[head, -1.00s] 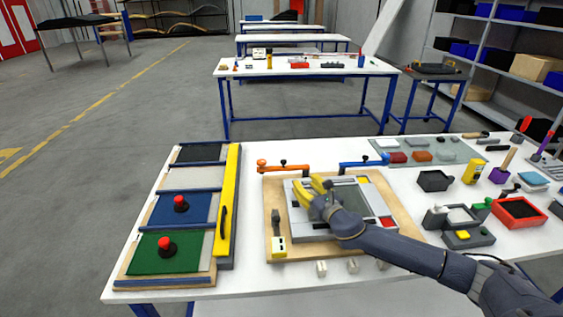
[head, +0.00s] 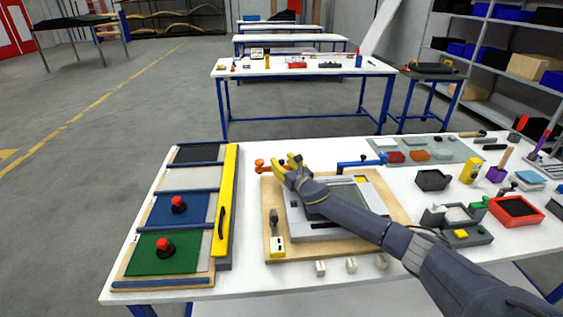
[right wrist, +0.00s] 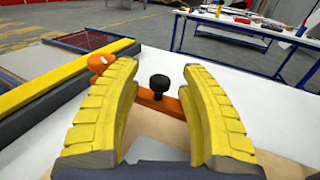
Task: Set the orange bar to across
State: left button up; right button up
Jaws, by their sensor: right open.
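The orange bar (head: 267,167) lies at the back left of the wooden board (head: 271,195). In the head view most of it is hidden behind my right gripper (head: 289,161). In the right wrist view the orange bar (right wrist: 168,103) shows between the yellow fingers, with a black knob (right wrist: 159,83) standing up from it and a rounded orange end at the left. My right gripper (right wrist: 160,75) is open, its fingers on either side of the knob; I cannot tell whether they touch it. My left gripper is not in view.
A blue bar (head: 361,163) with a dark knob lies at the board's back right. A grey framed plate (head: 300,222) sits on the board under my right arm. A panel with a yellow rail (head: 229,205) stands at left. Bins and small parts fill the table's right side.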

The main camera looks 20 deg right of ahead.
jog(key=shift+w, duration=0.45)
jog(key=shift+c, duration=0.2)
